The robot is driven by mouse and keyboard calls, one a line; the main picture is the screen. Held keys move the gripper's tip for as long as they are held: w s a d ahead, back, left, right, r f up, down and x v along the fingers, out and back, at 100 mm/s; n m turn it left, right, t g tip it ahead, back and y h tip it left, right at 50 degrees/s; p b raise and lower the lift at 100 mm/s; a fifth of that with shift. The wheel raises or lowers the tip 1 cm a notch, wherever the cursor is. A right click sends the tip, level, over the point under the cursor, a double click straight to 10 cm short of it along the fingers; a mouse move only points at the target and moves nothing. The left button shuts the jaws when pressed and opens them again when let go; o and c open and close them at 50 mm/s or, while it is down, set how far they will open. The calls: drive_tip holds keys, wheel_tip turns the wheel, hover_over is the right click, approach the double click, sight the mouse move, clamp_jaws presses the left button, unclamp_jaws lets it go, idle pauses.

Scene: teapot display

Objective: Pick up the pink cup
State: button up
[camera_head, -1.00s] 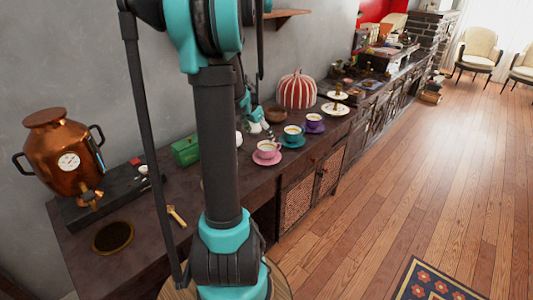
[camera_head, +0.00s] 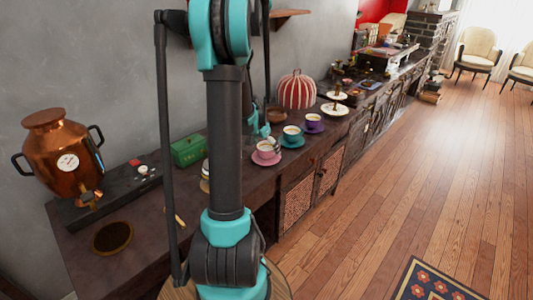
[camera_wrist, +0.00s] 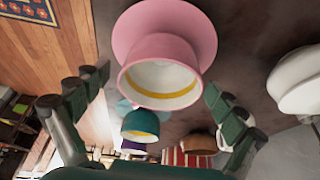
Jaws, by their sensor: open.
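The pink cup (camera_head: 265,149) stands on a pink saucer (camera_head: 268,162) on the dark counter, just right of my arm in the head view. In the wrist view the pink cup (camera_wrist: 163,50) is large at the upper middle, its pale inside and yellow band showing, with the pink saucer (camera_wrist: 128,28) behind it. My gripper (camera_wrist: 156,85) is open, with one dark green finger to each side of the cup in the picture. Nothing is held. Whether the fingers touch the cup cannot be told. My arm hides much of the gripper in the head view.
A teal cup (camera_head: 292,132) and a purple cup (camera_head: 313,121) stand beyond the pink one. A striped pumpkin-shaped jar (camera_head: 296,90) stands farther back. A green box (camera_head: 188,150) and a copper urn (camera_head: 62,155) are left. A white vessel (camera_wrist: 298,82) is close at right in the wrist view.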

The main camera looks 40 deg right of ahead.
drive_tip(key=c, duration=1.3)
drive_tip(key=shift+r, duration=0.1)
